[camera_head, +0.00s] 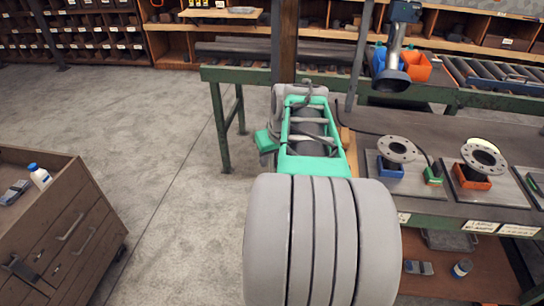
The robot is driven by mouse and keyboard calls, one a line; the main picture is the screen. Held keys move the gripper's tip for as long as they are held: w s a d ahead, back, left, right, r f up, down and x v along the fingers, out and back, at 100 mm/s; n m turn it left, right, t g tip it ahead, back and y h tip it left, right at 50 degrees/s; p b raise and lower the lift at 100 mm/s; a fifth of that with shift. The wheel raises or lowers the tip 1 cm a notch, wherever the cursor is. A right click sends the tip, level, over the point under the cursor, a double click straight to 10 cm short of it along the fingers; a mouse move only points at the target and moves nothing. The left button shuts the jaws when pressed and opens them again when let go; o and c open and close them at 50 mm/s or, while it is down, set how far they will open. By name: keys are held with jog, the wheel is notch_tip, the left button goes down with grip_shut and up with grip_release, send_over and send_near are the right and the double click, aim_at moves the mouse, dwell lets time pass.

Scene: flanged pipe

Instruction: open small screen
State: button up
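My own grey and teal arm fills the middle of the camera_head view, reaching away from me beside the right-hand workbench. I cannot make out my gripper's fingers; they are out of view or hidden by the arm. I cannot identify a small screen for certain. A small green device with a dark face (433,174) stands on the bench between two flanged pipes. The left pipe (397,149) rests on a blue holder (390,168), and the right pipe (484,158) on an orange holder (470,177). Both stand upright on flat grey plates.
A wooden drawer cabinet (75,238) with a white bottle (39,176) stands at left. A dark lamp-like head (391,80) hangs above the bench, near blue and orange bins (418,66). Shelves line the back. Floor (140,125) between cabinet and bench is clear.

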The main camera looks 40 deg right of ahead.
grip_shut()
dwell(1.3)
